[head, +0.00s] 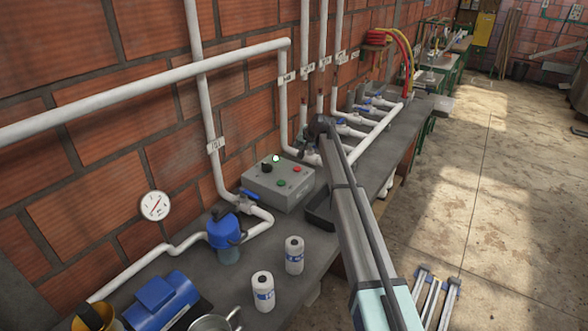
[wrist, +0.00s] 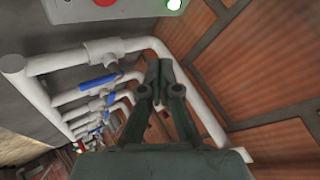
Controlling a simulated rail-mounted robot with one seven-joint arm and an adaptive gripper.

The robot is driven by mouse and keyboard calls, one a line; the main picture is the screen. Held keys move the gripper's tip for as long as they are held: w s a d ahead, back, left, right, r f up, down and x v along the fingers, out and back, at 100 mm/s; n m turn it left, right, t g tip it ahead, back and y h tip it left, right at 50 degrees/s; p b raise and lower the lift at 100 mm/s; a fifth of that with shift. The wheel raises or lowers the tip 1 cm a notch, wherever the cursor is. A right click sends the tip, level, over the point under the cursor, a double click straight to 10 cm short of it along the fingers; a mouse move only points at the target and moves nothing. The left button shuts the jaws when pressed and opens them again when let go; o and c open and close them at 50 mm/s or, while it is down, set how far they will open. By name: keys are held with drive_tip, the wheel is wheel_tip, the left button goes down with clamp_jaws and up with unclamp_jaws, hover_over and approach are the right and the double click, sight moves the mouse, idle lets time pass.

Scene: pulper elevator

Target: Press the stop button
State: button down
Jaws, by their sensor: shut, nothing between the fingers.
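The grey control box (head: 272,188) sits on the dark bench by the brick wall. Its sloped face carries a red button (head: 297,169), a green button (head: 281,183), a black knob (head: 267,168) and a lit green lamp (head: 276,158). I see no readable label for stop. In the wrist view, part of the box (wrist: 138,10) shows at the top edge, with the red button (wrist: 105,2) cut off and the lamp (wrist: 174,4) lit. My gripper (wrist: 165,68) is shut and empty, its fingertips apart from the box in the picture.
White pipes (head: 150,85) run along the wall, with blue-handled valves (head: 345,120) behind the box. A black tray (head: 320,212) lies right of it. White bottles (head: 294,255), a blue filter (head: 224,230) and a blue motor (head: 160,300) stand in front. The floor at right is mostly clear.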

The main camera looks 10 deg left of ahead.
drive_tip(key=shift+d+f, duration=0.1)
drive_tip(key=shift+f, duration=0.05)
drive_tip(key=b, duration=0.2)
hover_over(298, 169)
wheel_tip(298, 169, down, 7)
drive_tip(key=shift+w+f, duration=0.15)
drive_tip(key=shift+f+b, duration=0.35)
drive_tip(key=shift+f, duration=0.25)
idle(1.3)
drive_tip(key=shift+f+b, duration=0.4)
drive_tip(key=shift+f, duration=0.05)
drive_tip(key=shift+d+f+b, duration=0.1)
drive_tip(key=shift+f+b, duration=0.2)
drive_tip(key=shift+f, duration=0.2)
idle(0.8)
drive_tip(key=shift+r, duration=0.9)
